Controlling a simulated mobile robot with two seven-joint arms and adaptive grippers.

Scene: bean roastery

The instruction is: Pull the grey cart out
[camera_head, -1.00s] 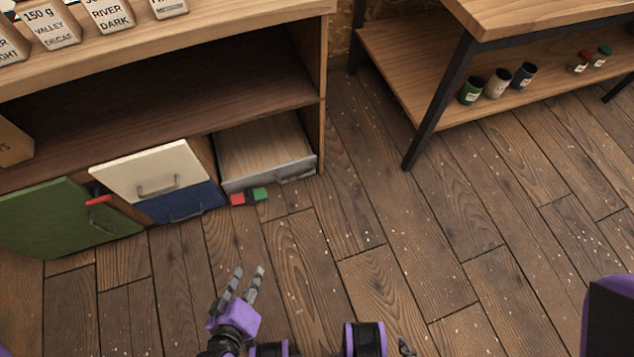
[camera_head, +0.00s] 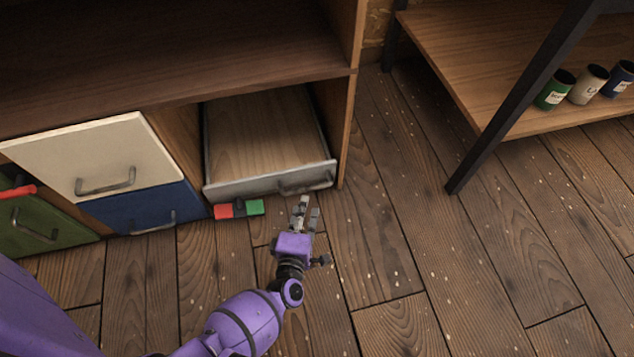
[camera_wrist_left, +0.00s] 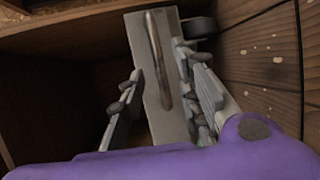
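The grey cart (camera_head: 270,182) is a low box with a grey front, a bare wooden floor inside and a bar handle (camera_head: 306,185) at the right of its front. It sits in the lower right bay of the cabinet. My left gripper (camera_head: 308,209) is open and empty, just in front of and below the handle. In the left wrist view the fingers (camera_wrist_left: 163,88) are spread, with the handle (camera_wrist_left: 158,58) between them in the picture, not gripped. The grey front (camera_wrist_left: 150,30) and a dark wheel (camera_wrist_left: 198,28) also show there. My right gripper is out of view.
A small red and green block (camera_head: 238,209) lies on the floor before the cart's left end. White (camera_head: 85,155), blue (camera_head: 150,208) and green (camera_head: 40,235) fronts stand to the left. A dark-legged table (camera_head: 500,125) with cans is at right. The floor between is clear.

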